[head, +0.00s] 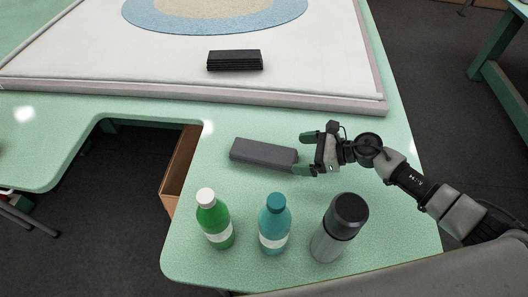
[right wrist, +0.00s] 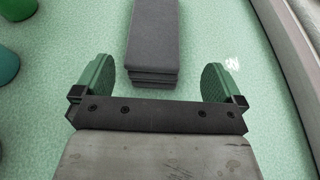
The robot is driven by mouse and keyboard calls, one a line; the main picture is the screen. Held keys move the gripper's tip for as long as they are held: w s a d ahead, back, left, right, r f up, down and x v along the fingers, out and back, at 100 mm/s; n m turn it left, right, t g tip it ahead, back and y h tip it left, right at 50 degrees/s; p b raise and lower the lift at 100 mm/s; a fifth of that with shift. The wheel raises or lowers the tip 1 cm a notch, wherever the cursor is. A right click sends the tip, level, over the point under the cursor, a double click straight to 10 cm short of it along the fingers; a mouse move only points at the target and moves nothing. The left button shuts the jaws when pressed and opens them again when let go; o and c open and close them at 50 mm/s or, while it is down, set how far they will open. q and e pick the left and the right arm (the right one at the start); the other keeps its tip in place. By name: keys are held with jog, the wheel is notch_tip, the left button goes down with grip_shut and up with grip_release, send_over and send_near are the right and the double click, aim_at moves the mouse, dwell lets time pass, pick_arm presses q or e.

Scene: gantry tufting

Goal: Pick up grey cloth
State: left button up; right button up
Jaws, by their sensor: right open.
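The grey cloth (head: 263,153) is a folded, layered, long block lying flat on the green table. In the right wrist view the grey cloth (right wrist: 154,40) lies ahead of the jaws, its near end close to the gap between them. My right gripper (head: 304,153) is open and empty at the right end of the cloth. In the right wrist view its green fingers (right wrist: 160,82) stand on either side of the cloth's line, apart from it. My left gripper is not in view.
A green bottle (head: 214,220), a teal bottle (head: 273,224) and a grey flask (head: 339,228) stand along the near side. A black folded stack (head: 235,60) lies on the white raised board (head: 320,60) behind. A brown box (head: 180,165) stands in the table's cut-out.

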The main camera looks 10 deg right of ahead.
aim_at(285, 154)
jog(key=x, duration=0.1)
jog(key=p+x, duration=0.1)
jog(key=x, duration=0.2)
jog(key=shift+s+a+r, duration=0.15)
jog(key=shift+r, duration=0.15)
jog(key=shift+a+f+p, duration=0.3)
jog(key=shift+a, duration=0.1)
jog(key=c, duration=1.1)
jog(key=shift+o, duration=0.2)
jog(key=shift+d+r, duration=0.1)
